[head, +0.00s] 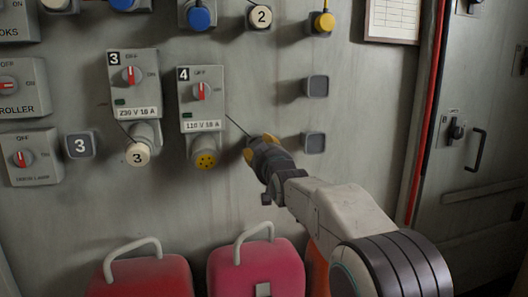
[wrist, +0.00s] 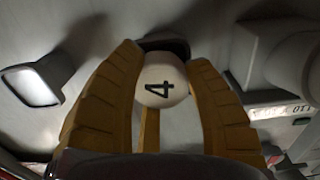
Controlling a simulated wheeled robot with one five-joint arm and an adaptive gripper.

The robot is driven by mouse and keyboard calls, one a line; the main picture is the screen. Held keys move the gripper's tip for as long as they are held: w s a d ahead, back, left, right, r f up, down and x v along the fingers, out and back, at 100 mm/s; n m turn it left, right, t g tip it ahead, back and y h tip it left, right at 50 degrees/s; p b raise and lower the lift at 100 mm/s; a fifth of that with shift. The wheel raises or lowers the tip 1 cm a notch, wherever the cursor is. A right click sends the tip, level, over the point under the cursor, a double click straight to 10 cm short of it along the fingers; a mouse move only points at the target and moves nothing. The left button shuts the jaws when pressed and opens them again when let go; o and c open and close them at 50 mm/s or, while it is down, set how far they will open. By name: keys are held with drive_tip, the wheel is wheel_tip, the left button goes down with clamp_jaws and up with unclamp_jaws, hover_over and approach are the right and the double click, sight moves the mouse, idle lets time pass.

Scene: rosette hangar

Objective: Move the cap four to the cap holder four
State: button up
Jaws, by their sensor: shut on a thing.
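My gripper (head: 254,150) is in front of the grey wall panel, right of the switch box marked 4 (head: 202,98). In the wrist view its tan fingers (wrist: 165,95) are shut around the white round cap four (wrist: 162,80), whose face shows a sideways 4. In the head view the cap is hidden by my gripper. A thin dark cord runs from the box towards my gripper. Under the box, the yellow socket (head: 205,160) is uncovered. A dark piece (wrist: 166,46) shows just behind the cap, perhaps cap holder four. I cannot tell whether they touch.
Empty dark square holders (head: 315,86) (head: 313,142) are on the wall to the right. Box 3 (head: 134,80) has its cap 3 (head: 138,155) hanging below. A holder marked 3 (head: 80,146) is further left. Red cases (head: 256,265) stand below.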

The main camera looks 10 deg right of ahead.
drive_tip(key=shift+w+r+p, duration=0.15)
drive_tip(key=shift+w+p, duration=0.15)
drive_tip(key=shift+w, duration=0.05)
idle(0.3)
drive_tip(key=o, duration=1.1)
drive_tip(key=shift+d, duration=0.15)
drive_tip(key=shift+o, duration=0.8)
drive_tip(key=shift+w, duration=0.2)
drive_tip(key=shift+f, duration=0.35)
drive_tip(key=shift+r, duration=0.1)
